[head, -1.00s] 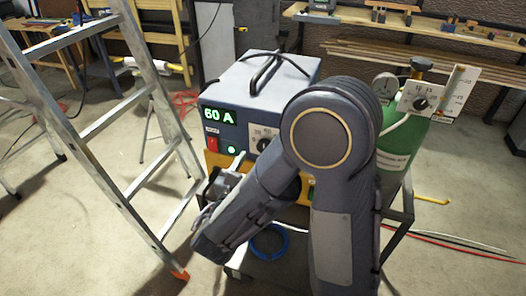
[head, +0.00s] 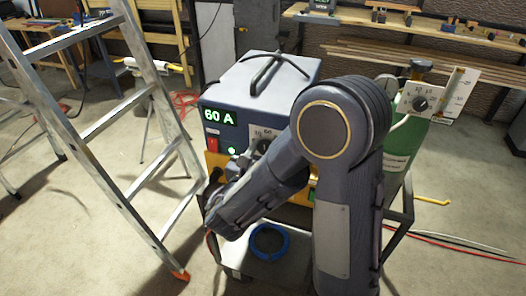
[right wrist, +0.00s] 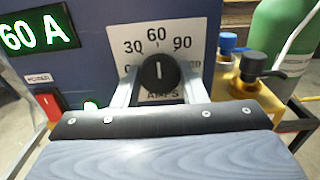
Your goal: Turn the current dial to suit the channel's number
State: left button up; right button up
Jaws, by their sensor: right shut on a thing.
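The welding power source (head: 230,95) is a blue-grey box with a yellow lower part, and its green display (head: 220,116) reads 60 A. Its current dial (right wrist: 160,72) is a black knob on a white scale plate (right wrist: 128,32) with 30, 60 and 90 legible. The knob's white mark points straight up at 60. My right gripper (right wrist: 158,88) is shut on the current dial, one finger on each side. In the head view my right forearm hides most of this gripper. My left gripper is out of view. I cannot make out a channel's number.
A red power switch (head: 212,144) sits left of the dial. A green gas cylinder (head: 398,155) with a white dial plate (head: 421,98) stands at the right. An aluminium ladder (head: 118,95) stands close at the left. A blue coil (head: 270,242) lies on the cart's lower shelf.

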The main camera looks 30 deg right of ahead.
jog(key=shift+f+m+b, duration=0.1)
jog(key=shift+m+b, duration=4.3)
jog(key=shift+b, duration=0.75)
jog(key=o, duration=1)
jog(key=v, duration=0.8)
jog(key=shift+d, duration=0.1)
